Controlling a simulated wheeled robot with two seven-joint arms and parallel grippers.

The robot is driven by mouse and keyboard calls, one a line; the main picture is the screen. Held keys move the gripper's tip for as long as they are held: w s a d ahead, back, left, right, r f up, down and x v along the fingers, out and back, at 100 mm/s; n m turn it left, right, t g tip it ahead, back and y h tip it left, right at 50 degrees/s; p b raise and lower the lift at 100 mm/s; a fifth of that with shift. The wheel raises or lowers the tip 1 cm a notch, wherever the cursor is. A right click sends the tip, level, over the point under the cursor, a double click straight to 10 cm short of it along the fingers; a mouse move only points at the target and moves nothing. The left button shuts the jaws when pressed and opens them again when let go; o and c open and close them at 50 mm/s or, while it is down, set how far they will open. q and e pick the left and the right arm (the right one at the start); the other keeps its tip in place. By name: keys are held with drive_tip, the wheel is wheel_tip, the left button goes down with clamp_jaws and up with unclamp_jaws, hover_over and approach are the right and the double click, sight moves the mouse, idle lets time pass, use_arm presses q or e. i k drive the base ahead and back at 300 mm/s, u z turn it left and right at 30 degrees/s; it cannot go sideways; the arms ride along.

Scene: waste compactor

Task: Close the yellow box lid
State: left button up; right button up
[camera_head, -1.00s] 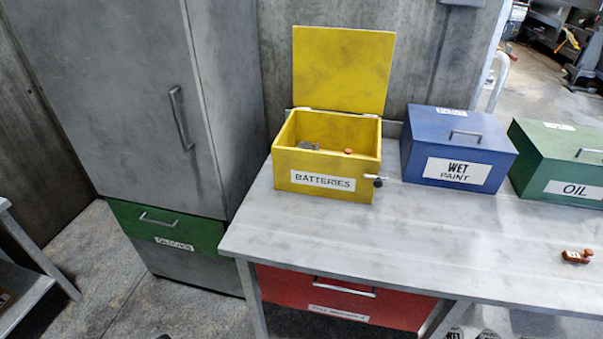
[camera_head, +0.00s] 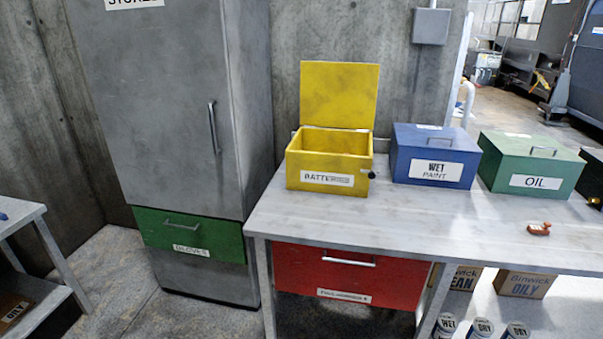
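The yellow box (camera_head: 300,171) labelled "BATTERIES" stands on the left end of the grey table. Its yellow lid (camera_head: 340,94) is open and stands upright along the back edge of the box. A small dark knob or latch sticks out at the front right corner of the box. The inside is only partly seen from this angle, and its contents are hidden. Neither of my grippers shows in the head view.
A blue "WET PAINT" box (camera_head: 432,155) and a green "OIL" box (camera_head: 532,164), both closed, stand right of the yellow box. A small reddish-brown object (camera_head: 539,229) lies on the table (camera_head: 400,217). A grey cabinet (camera_head: 165,110) stands left. The table's front is mostly clear.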

sight(337, 95)
drive_tip(key=z, duration=1.1)
drive_tip(key=i, duration=1.25)
drive_tip(key=u, duration=0.4)
